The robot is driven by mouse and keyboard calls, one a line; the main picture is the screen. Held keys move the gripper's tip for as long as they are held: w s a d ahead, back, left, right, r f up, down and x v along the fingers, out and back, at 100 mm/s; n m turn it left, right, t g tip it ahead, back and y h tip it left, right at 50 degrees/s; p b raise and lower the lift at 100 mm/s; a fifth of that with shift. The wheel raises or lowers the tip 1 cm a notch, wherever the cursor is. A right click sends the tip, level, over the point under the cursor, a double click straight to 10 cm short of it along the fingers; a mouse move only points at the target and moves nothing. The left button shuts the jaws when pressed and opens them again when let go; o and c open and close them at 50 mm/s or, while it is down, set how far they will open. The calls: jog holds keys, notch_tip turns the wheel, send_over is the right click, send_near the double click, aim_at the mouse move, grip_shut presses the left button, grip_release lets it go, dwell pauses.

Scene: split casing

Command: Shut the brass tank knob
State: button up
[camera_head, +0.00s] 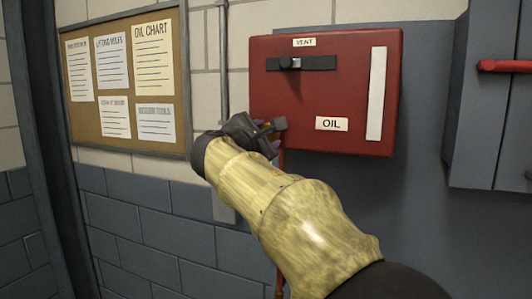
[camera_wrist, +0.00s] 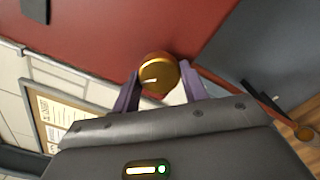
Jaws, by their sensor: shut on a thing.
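The brass knob (camera_wrist: 158,72) is round, with a pale line on its face, and sits against the red tank in the wrist view. My gripper (camera_wrist: 160,80) has one purple finger on each side of the knob and is shut on it. In the head view my gripper (camera_head: 272,140) is at the lower left of the red tank (camera_head: 310,90), and it hides most of the knob there. The tank carries an OIL label (camera_head: 333,124) and a tall white strip (camera_head: 376,93).
A black slide latch (camera_head: 315,63) sits under the VENT label (camera_head: 304,42) on the tank. A grey cabinet with a red handle (camera_head: 505,66) stands at the right. A cork notice board (camera_head: 125,75) hangs at the left, and a thin vertical pipe (camera_head: 223,60) runs beside the tank.

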jog(key=shift+m+b, duration=3.05)
jog(key=shift+m, duration=1.15)
jog(key=o, duration=1)
jog(key=shift+s, duration=0.1)
jog(key=b+v, duration=0.4)
jog(key=v, duration=1.3)
jog(key=shift+a+r+b, duration=0.1)
jog(key=shift+b, duration=0.25)
